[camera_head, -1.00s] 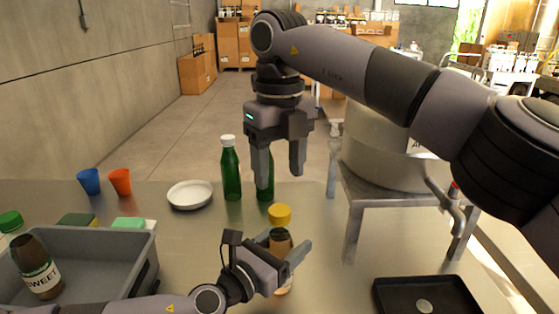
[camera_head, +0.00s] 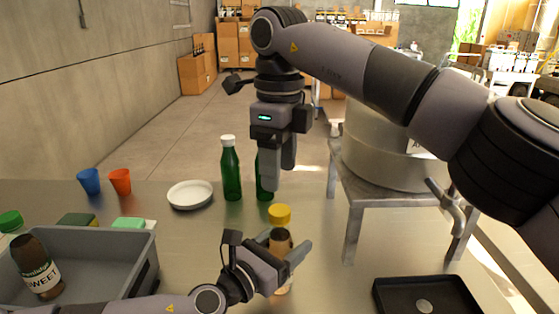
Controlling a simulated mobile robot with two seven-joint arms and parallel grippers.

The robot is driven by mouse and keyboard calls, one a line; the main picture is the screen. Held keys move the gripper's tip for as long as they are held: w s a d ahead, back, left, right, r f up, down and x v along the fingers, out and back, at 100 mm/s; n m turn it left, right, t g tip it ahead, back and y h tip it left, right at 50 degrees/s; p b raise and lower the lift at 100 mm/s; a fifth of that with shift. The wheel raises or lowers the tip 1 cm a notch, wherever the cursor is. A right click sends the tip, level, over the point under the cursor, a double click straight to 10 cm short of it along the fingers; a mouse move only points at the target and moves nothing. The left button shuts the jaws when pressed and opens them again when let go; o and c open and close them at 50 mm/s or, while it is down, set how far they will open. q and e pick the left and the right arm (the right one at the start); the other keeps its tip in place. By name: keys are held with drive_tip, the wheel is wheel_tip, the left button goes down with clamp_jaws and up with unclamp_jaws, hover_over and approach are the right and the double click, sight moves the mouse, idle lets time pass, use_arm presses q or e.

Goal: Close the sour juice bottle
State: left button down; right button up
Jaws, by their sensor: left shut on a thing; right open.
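A small brown bottle with a yellow cap (camera_head: 280,240) stands upright on the steel table; its label is hidden, so I cannot read whether it is the sour juice. The yellow cap (camera_head: 280,215) sits on its top; I cannot tell how tight it is. My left gripper (camera_head: 290,262) is shut around the bottle's body from the left. My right gripper (camera_head: 280,190) hangs pointing down above and behind the cap, apart from it. It is turned nearly edge-on, so its fingers overlap; it is open and empty.
A grey bin (camera_head: 145,262) at left holds a dark bottle marked SWEET (camera_head: 37,268). Green bottles (camera_head: 231,172) and a white plate (camera_head: 190,194) stand behind. Blue (camera_head: 89,181) and orange cups (camera_head: 120,181) are back left. A black tray (camera_head: 425,297) and metal stand (camera_head: 354,232) are right.

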sight(279, 210)
wheel_tip(279, 210, down, 8)
drive_tip(key=shift+r, duration=0.1)
idle(0.4)
drive_tip(key=c, duration=1.1)
drive_tip(key=o, duration=1.3)
wheel_tip(279, 210, up, 12)
drive_tip(key=shift+r, duration=0.1)
